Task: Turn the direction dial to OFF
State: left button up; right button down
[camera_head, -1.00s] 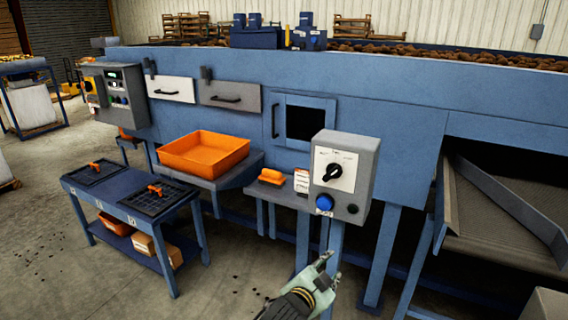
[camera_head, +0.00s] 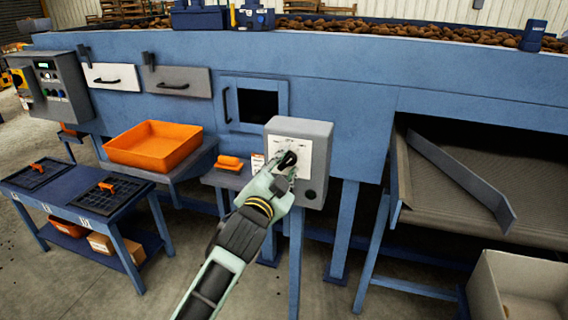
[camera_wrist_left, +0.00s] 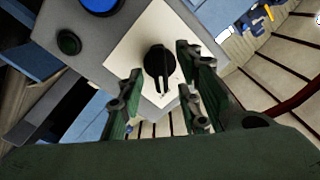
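The direction dial (camera_head: 287,160) is a black knob on a white plate, on the front of a grey control box (camera_head: 318,140). My left gripper (camera_head: 282,176) is in front of the plate, its fingertips close to the knob. In the left wrist view the black dial (camera_wrist_left: 158,62) shows just beyond the open fingers (camera_wrist_left: 160,92), with its pointer end towards the gap between them. I cannot tell whether they touch it. The blue button (camera_wrist_left: 100,4) is at the top edge of that view. The plate's markings are too small to read. My right gripper is not in view.
A small black knob (camera_head: 309,194) sits low on the box. An orange tray (camera_head: 153,146) and an orange brush-like thing (camera_head: 230,163) lie on stands to the left. A sloped chute (camera_head: 450,180) and a pale bin (camera_head: 520,286) are on the right.

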pick_arm(q)
jog(key=shift+w+d, duration=0.15)
jog(key=shift+w, duration=0.15)
grip_shut()
dwell(0.3)
